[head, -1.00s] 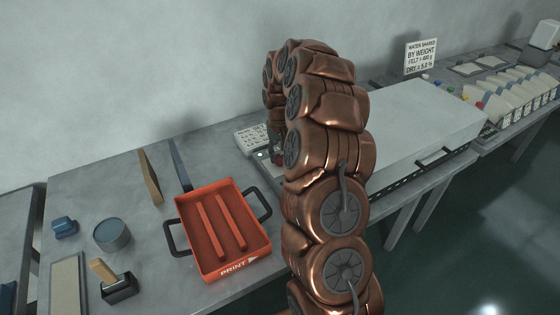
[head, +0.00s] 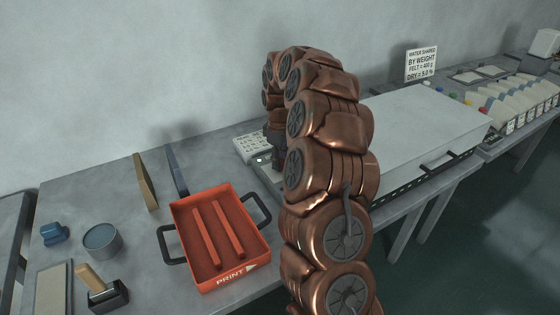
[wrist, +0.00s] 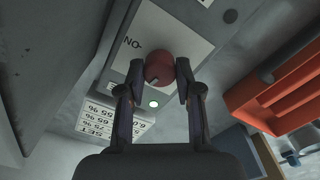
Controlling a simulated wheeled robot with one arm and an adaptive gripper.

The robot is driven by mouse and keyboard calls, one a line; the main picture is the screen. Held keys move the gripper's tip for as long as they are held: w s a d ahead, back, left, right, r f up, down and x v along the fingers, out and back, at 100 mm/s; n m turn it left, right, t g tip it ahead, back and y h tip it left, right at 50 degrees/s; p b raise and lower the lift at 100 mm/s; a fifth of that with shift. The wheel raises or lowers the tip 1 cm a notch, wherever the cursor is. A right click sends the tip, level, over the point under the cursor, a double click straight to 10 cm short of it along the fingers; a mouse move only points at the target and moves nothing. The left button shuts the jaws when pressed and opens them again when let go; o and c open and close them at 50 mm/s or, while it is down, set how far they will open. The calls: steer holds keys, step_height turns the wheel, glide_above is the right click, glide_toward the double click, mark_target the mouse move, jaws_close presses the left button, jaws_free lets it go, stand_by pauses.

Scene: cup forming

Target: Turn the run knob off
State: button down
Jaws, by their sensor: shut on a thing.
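In the wrist view, the red round run knob (wrist: 159,68) sits on a white label plate (wrist: 150,38) on a grey panel. Letters reading "NO" upside down or turned show on the plate to its left. My gripper (wrist: 160,80) is shut on the knob, one finger on each side. A dark notch shows at the knob's lower edge. In the head view, my arm hides the knob, and my gripper's dark end (head: 280,155) shows only partly beside the grey machine (head: 420,125).
An orange tray (head: 262,255) marked PRINT stands left of my arm; it also shows in the wrist view (wrist: 245,95). A small round lamp (wrist: 154,104) and a printed settings card (wrist: 100,118) lie near the knob. A wall sign (head: 421,62) stands behind.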

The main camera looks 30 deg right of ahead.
steer(key=shift+n, duration=1.1)
steer(key=c, duration=0.8)
jaws_free()
steer(key=shift+o, duration=0.2)
step_height(320, 180, up, 12)
